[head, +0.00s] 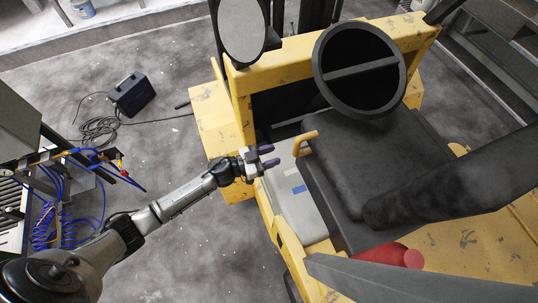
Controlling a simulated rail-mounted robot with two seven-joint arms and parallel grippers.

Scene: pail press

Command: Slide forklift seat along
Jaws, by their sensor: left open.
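The forklift seat (356,160) is black, with a cushion and a backrest at the right, and sits on the yellow forklift (214,118). A tan handle (306,141) stands at the seat's front left corner. My left gripper (270,157) reaches in from the left with its dark fingertips apart. It is open and empty, a little left of the tan handle with a gap between them. My right gripper is not in view.
A black steering wheel (318,72) rises just behind the handle. A round mirror (241,28) stands at the top. A grey overhead bar (400,282) crosses the lower right. A black case (132,94) with cable lies on the floor, and blue hoses (60,200) hang at the left.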

